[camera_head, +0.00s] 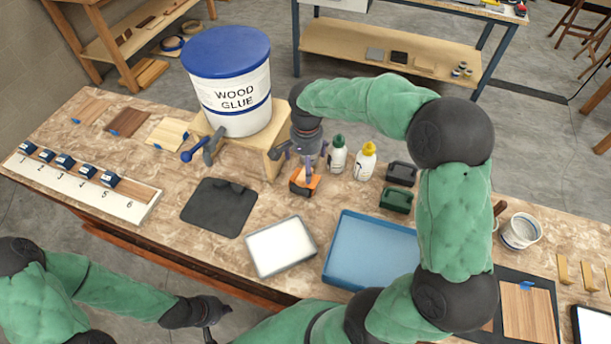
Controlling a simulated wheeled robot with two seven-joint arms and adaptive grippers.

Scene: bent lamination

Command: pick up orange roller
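The orange roller (302,187) is a small orange and dark tool on the worktable, in front of the wooden stand that bears the glue bucket. My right gripper (306,168) points down directly over it, its fingers at the roller's upper part. The gripper partly hides the roller, and I cannot tell whether the fingers grip it or only stand around it. My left gripper (219,322) is low in the picture, in front of the table and far from the roller. Its fingers are spread, with nothing between them.
Glue bottles (365,161) and dark green and black blocks (396,199) are to the right. A white tray (280,247), blue tray (368,252) and dark mat (219,207) lie nearer. Numbered clamps (64,161) sit left.

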